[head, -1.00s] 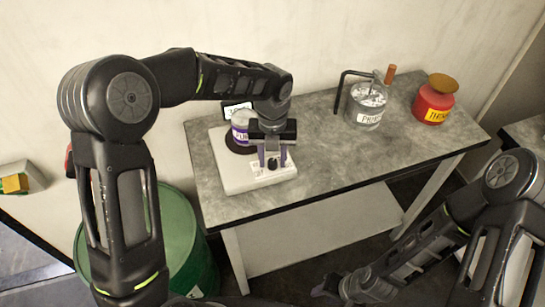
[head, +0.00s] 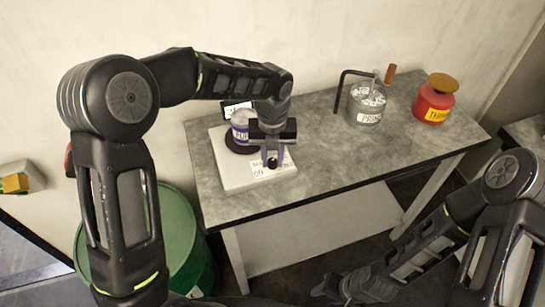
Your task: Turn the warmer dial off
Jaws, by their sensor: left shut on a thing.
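The warmer (head: 232,174) is a pale, flat box on the left part of the table, with a dark round plate that bears a purple-labelled can (head: 240,128). A small dark dial (head: 272,163) sits on its front part beside white labels with print too small to read. My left gripper (head: 272,160) points down over the front of the warmer and is shut on the dial, with one finger on either side. The dial's pointer direction cannot be made out. My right gripper (head: 328,288) hangs low in front of the table, and its jaws are unclear.
A small dark display (head: 237,107) stands behind the can. A green drum (head: 180,235) is left of the table (head: 330,160).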

